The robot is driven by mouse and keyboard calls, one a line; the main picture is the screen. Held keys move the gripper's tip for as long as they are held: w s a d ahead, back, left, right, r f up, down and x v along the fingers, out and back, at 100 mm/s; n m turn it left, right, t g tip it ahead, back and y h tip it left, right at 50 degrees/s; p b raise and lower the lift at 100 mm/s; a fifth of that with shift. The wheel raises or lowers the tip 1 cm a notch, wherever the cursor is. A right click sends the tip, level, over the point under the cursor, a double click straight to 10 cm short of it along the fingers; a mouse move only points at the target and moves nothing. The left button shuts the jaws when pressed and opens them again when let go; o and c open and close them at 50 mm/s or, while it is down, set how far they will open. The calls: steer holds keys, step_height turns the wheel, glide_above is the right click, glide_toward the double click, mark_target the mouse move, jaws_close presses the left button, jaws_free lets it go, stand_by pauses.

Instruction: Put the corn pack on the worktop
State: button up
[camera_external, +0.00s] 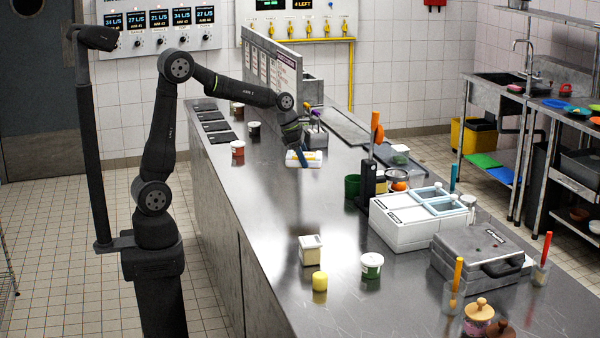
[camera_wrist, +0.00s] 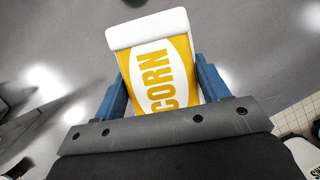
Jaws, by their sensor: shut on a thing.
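The corn pack (camera_wrist: 155,75) is a yellow and white pack with CORN printed on it, held between the two blue fingers of my gripper (camera_wrist: 160,92) in the wrist view. In the external view the corn pack (camera_external: 304,158) shows as a small white and yellow block at the fingertips of my gripper (camera_external: 303,156), over the far part of the worktop (camera_external: 290,205). I cannot tell whether the pack touches the worktop or hangs just above it. My gripper is shut on the pack.
A red-and-white tub (camera_external: 238,148) stands left of the pack, with dark tubs behind it. A green cup (camera_external: 352,187) and a black stand (camera_external: 367,188) are to the right. A cream box (camera_external: 311,250) and yellow cylinder (camera_external: 319,281) stand nearer. The worktop's middle is clear.

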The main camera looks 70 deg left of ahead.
steer(key=s+a+f+n+y, duration=0.2)
steer(key=s+a+n, duration=0.2)
steer(key=s+a, duration=0.85)
glide_above(256, 177)
steer(key=s, duration=0.1)
steer(key=shift+t, duration=0.3)
steer(key=f, duration=0.6)
steer(key=shift+s+d+f, duration=0.15)
steer(key=shift+s+f, duration=0.05)
steer(key=shift+f, duration=2.1)
steer(key=shift+f, duration=0.15)
steer(key=o, duration=1.2)
steer(key=v, duration=1.2)
